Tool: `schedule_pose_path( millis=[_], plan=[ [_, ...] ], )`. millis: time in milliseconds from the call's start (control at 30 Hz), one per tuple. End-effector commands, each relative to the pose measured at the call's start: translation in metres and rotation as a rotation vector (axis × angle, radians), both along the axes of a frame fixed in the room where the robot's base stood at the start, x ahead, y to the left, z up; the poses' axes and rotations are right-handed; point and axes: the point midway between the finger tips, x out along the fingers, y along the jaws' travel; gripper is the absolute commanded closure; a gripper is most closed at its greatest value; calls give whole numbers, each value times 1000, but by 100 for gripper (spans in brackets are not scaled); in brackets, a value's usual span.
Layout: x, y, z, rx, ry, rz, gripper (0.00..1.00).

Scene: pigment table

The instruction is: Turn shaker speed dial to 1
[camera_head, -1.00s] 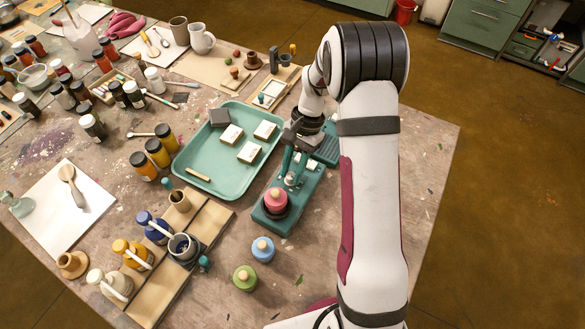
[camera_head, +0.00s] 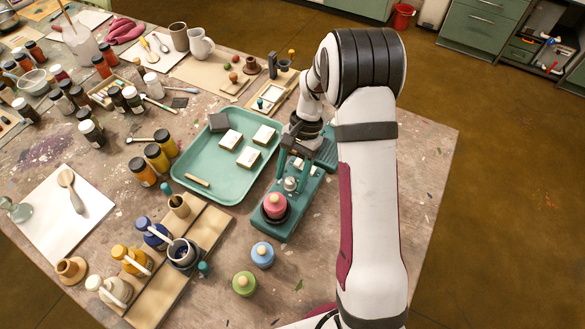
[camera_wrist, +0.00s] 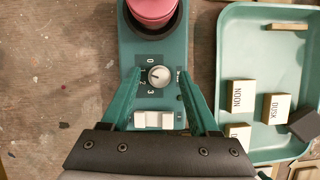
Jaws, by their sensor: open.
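The shaker (camera_head: 277,232) is a teal box with a pink, round-topped jar (camera_head: 275,203) on its far end from my wrist. Its speed dial (camera_wrist: 158,76) is a small round silver knob, also visible in the head view (camera_head: 290,184). Printed numbers 0 to 3 run down its left side in the wrist view. A dark mark on the knob points left, roughly toward 1 or 2; I cannot tell exactly which. My gripper (camera_wrist: 159,73) is open, its green fingers on either side of the dial with gaps visible. Two white switches (camera_wrist: 153,119) lie between the fingers, nearer my wrist.
A teal tray (camera_head: 187,171) with labelled blocks lies just left of the shaker in the head view. Blue (camera_head: 262,254) and green (camera_head: 244,284) lidded jars stand near the shaker's front end. Bare table lies to the shaker's right.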

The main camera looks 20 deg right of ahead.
Motion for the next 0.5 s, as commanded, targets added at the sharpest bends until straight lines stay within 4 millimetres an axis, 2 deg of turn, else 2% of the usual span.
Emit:
schedule_pose_path(
  millis=[167, 400, 500],
  plan=[
    [7, -8, 24, -2, -6, 0, 39],
    [26, -30, 94, -2, -6, -2, 39],
    [32, -38, 118, -1, -5, -1, 39]
  ],
)
